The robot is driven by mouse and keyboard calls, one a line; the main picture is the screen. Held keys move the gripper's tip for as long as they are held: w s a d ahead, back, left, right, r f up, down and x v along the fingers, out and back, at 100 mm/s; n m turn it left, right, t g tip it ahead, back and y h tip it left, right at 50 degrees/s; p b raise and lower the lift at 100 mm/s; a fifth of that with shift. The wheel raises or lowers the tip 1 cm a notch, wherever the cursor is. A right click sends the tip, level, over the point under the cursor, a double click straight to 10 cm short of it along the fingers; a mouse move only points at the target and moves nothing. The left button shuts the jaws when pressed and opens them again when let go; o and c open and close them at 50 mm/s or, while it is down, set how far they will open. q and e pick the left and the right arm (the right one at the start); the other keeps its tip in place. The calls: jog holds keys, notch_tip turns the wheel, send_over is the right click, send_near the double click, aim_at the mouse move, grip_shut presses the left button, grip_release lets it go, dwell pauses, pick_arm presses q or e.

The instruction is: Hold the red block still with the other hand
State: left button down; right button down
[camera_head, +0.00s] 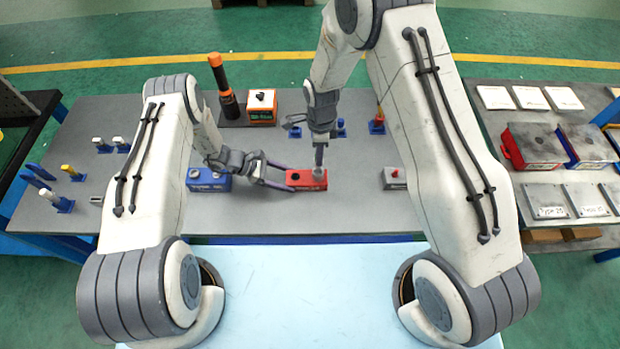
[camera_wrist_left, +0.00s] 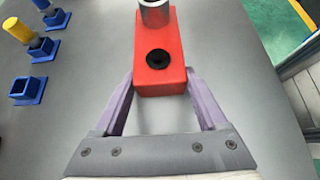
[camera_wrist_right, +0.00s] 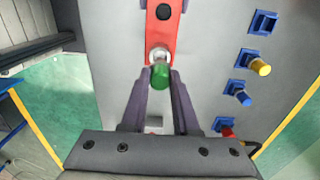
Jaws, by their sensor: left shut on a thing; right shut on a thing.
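The red block (camera_head: 300,180) lies on the grey table in the head view, with a black hole in its top. In the left wrist view, the two fingers of my left gripper (camera_wrist_left: 160,82) close on either side of the red block (camera_wrist_left: 160,80). My right gripper (camera_wrist_right: 160,75) points down over the block's other end, shut on a green-ended pin (camera_wrist_right: 160,77). A grey metal collar (camera_wrist_right: 158,55) sits between pin and red block; it also shows in the left wrist view (camera_wrist_left: 155,12). How deep the pin sits is hidden.
A blue block (camera_head: 209,181) lies left of the red block, and a grey block (camera_head: 393,178) lies to its right. Small blue holders (camera_head: 340,128) stand behind. An orange-and-black tool (camera_head: 222,85) stands at the back left. A side table (camera_head: 550,165) holds boxes and plates.

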jog(key=shift+r, duration=0.3)
pick_arm(q)
grip_release()
jog(key=shift+a+r, duration=0.1)
jog(key=v, duration=1.1)
jog(key=shift+a+r, duration=0.25)
jog(key=shift+a, duration=0.05)
